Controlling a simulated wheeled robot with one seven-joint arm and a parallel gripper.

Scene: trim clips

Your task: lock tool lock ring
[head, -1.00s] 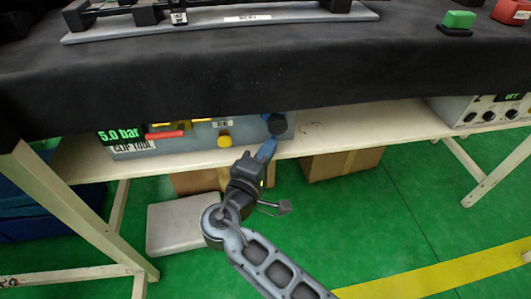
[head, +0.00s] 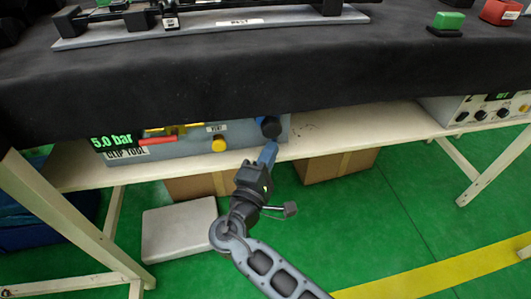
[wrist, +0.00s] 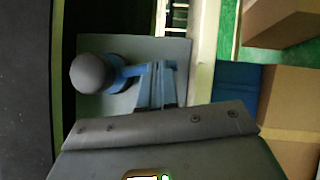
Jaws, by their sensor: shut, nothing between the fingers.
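The grey clip tool unit (head: 190,150) sits on the shelf under the black-covered table, with a green 5.0 bar readout. At its right end is a dark round knob (head: 271,128) with a blue ring (head: 260,124) behind it. In the wrist view the knob (wrist: 90,73) stands out from the panel, with the blue ring (wrist: 117,70) at its base. My gripper (head: 272,144) has blue fingers, shut and empty, just below the knob in the head view. In the wrist view the fingers (wrist: 160,85) are close beside the ring; I cannot tell whether they touch it.
The unit also has a red lever (head: 157,139) and a yellow knob (head: 218,144). The black tabletop edge (head: 200,90) overhangs the shelf (head: 360,133). Cardboard boxes (head: 337,166) stand below. The shelf right of the unit is clear up to another instrument (head: 480,111).

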